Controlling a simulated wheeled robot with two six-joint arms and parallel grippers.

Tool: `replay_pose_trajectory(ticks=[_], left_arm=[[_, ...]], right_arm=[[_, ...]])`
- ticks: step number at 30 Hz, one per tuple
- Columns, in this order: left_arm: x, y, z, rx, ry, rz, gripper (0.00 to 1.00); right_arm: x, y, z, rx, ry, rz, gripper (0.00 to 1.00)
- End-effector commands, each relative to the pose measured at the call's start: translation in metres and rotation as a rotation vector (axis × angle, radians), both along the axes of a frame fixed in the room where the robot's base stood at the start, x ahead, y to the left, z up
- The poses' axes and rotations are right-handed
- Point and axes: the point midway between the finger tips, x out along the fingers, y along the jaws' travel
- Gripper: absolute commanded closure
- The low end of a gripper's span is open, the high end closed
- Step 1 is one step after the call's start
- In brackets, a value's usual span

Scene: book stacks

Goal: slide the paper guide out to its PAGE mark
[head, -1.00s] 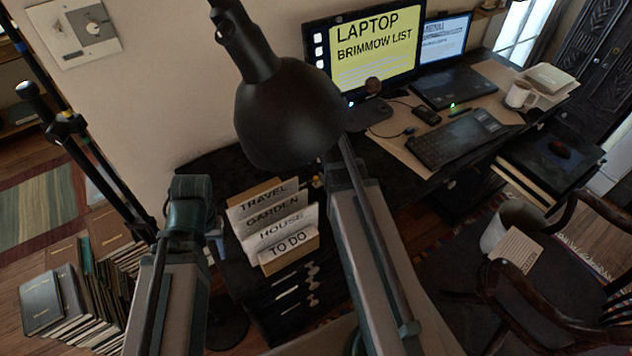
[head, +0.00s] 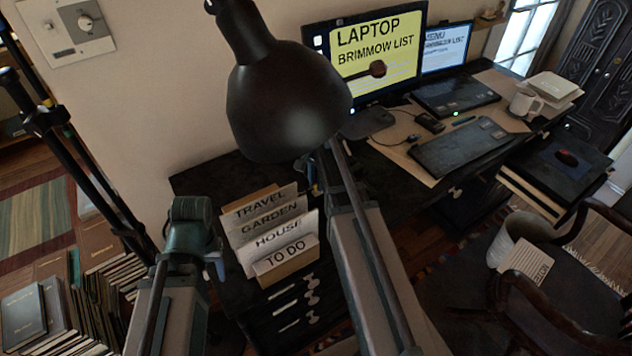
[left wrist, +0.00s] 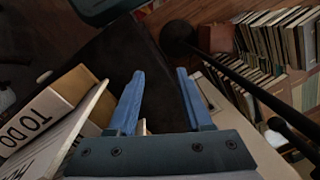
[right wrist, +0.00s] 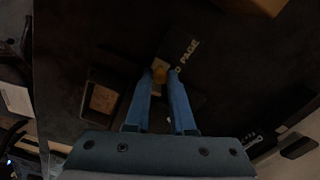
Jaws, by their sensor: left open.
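In the right wrist view a dark flat piece with the pale word PAGE (right wrist: 188,56) lies on a dark surface. The rest of the guide is too dark to make out. My left gripper (left wrist: 156,78) is open and empty, near the card box.
The box of cards marked TRAVEL, GARDEN, HOUSE and TO DO (head: 287,256) stands between my arms. The black lamp head (head: 285,100) hangs in front. A monitor (head: 372,50) and a keyboard (head: 460,147) are on the desk. Book stacks (head: 100,300) stand on the floor at left.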

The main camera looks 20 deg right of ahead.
Motion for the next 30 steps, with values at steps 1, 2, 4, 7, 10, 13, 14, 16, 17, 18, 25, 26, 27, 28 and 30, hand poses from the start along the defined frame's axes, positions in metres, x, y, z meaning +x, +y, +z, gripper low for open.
replay_pose_trajectory(ticks=[1,2,4,7,10,13,14,16,17,18,25,26,27,28,30], left_arm=[[0.0000,0.0000,0.0000,0.000,0.000,0.000,0.50],[0.0000,0.0000,0.0000,0.000,0.000,0.000,0.50],[0.0000,0.0000,0.0000,0.000,0.000,0.000,0.50],[0.0000,0.0000,-0.0001,0.000,0.000,0.000,0.50],[0.0000,0.0000,-0.0001,0.000,0.000,0.000,0.50],[0.0000,0.0000,-0.0001,0.000,0.000,0.000,0.50],[0.0000,0.0000,-0.0001,0.000,0.000,0.000,0.50],[0.0000,0.0000,-0.0001,0.000,0.000,0.000,0.50],[0.0000,0.0000,-0.0001,0.000,0.000,0.000,0.50],[0.0000,0.0000,-0.0001,0.000,0.000,0.000,0.50],[0.0000,0.0000,-0.0001,0.000,0.000,0.000,0.50],[0.0000,0.0000,-0.0001,0.000,0.000,0.000,0.50],[0.0000,0.0000,-0.0001,0.000,0.000,0.000,0.50],[0.0000,0.0000,-0.0001,0.000,0.000,0.000,0.50],[0.0000,0.0000,-0.0001,0.000,0.000,0.000,0.50]], right_arm=[[-0.0001,-0.0001,0.0000,0.000,0.000,0.000,0.89],[-0.0001,-0.0001,0.0000,0.000,0.000,0.000,0.95],[-0.0001,-0.0001,0.0000,0.000,0.000,0.000,1.00],[-0.0001,-0.0001,-0.0001,0.000,0.000,0.000,1.00],[-0.0001,-0.0001,-0.0001,0.000,0.000,0.000,1.00],[-0.0001,-0.0001,-0.0001,0.000,0.000,0.000,1.00],[-0.0001,-0.0001,-0.0001,0.000,0.000,0.000,1.00],[-0.0001,0.0000,-0.0001,0.000,0.000,0.000,1.00],[-0.0001,0.0000,-0.0001,0.000,0.000,0.000,1.00],[-0.0001,0.0000,-0.0001,0.000,0.000,0.000,1.00],[-0.0001,0.0000,-0.0001,0.000,0.000,0.000,1.00],[-0.0001,0.0000,-0.0001,0.000,0.000,0.000,1.00],[-0.0001,-0.0001,-0.0001,0.000,0.000,0.000,1.00],[-0.0001,-0.0001,-0.0001,0.000,0.000,0.000,1.00],[-0.0001,-0.0001,-0.0001,0.000,0.000,0.000,1.00]])
